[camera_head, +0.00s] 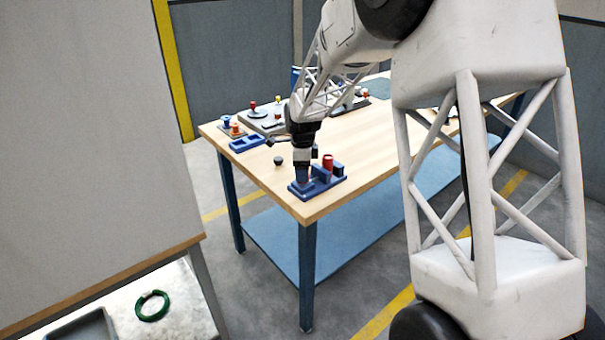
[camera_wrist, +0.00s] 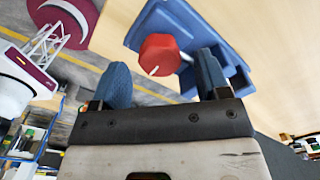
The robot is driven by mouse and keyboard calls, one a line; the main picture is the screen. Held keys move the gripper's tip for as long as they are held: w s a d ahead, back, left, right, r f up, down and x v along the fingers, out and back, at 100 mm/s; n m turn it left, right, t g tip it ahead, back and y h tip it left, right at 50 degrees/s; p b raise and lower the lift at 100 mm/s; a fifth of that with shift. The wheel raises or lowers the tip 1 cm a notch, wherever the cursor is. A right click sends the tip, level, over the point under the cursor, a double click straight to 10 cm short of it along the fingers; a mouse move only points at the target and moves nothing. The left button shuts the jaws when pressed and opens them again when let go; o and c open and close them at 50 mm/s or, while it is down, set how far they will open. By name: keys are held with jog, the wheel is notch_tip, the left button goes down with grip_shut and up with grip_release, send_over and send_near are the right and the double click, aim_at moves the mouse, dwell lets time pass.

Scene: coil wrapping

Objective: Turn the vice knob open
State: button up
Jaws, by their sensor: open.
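The blue vice (camera_head: 325,186) lies on the wooden table at its near corner. In the wrist view, the vice (camera_wrist: 205,32) fills the upper middle. Its red knob (camera_wrist: 158,55), with a white mark on its face, sits on a short grey shaft. My gripper (camera_head: 303,178) points down over the left part of the vice in the head view. In the wrist view, my gripper (camera_wrist: 164,65) is open and empty, with one blue finger on each side of the knob in the picture. I cannot tell whether either finger touches it.
A red cylinder (camera_head: 328,161) shows by the vice. A small dark round thing (camera_head: 278,161) is left of my gripper. A blue tray (camera_head: 247,144) and several coloured pieces stand farther back. The wooden table (camera_head: 365,165) is clear to the right of the vice. A green coil (camera_head: 152,306) lies at lower left.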

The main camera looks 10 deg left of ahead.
jog(key=shift+f, duration=0.8)
jog(key=c, duration=0.9)
